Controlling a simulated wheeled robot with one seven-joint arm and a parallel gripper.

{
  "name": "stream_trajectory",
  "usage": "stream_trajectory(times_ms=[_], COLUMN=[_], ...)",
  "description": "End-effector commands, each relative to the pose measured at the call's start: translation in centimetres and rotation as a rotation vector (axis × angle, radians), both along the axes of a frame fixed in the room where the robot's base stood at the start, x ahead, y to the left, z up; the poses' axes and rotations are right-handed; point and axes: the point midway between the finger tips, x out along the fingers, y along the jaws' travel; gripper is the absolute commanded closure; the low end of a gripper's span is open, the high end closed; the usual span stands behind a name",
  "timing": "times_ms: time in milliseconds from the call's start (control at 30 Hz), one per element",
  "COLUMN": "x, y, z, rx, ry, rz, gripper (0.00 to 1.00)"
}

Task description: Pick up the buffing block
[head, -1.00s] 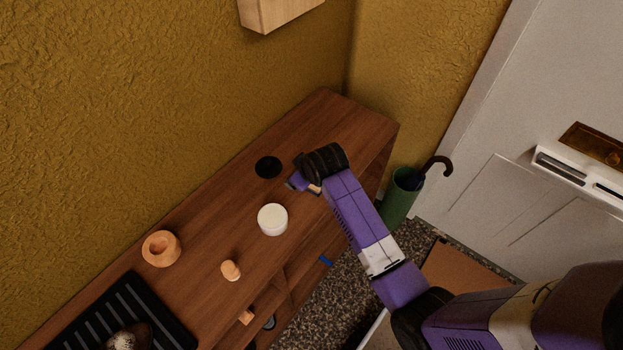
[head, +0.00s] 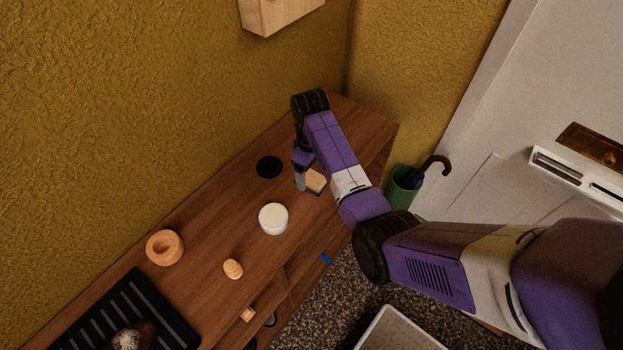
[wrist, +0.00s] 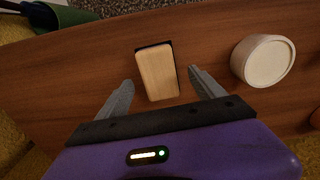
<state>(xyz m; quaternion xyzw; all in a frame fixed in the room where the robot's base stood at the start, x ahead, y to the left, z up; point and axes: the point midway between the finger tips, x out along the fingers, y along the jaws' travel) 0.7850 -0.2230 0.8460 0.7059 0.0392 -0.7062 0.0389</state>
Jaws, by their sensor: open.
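The buffing block (wrist: 157,74) is a light wooden block with a dark underside, lying on the wooden cabinet top. In the head view the block (head: 315,182) is partly hidden by my arm. My gripper (wrist: 160,88) is open and empty in the wrist view, its two grey fingers pointing to either side of the block's near end. In the head view my gripper (head: 301,183) points down just left of the block. I cannot tell the exact height of the fingertips above the top.
A round white tub (head: 273,219) stands near the block. A black disc (head: 269,167), a wooden ring (head: 165,247), a small wooden piece (head: 233,268) and a black ridged tray (head: 74,329) are on the cabinet (head: 205,233). A green umbrella stand (head: 402,188) is beyond its right end.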

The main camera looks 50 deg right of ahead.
Motion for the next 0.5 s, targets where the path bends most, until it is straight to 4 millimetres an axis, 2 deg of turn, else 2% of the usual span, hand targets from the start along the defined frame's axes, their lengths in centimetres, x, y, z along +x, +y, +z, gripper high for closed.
stream_trajectory(times_ms=[200,500], x=[-0.3,-0.2], y=[-0.1,-0.1], z=[-2.6,-3.1], rx=[0.001,-0.001], ry=[0.001,-0.001], rz=[0.0,0.0], gripper=[0.22,0.22])
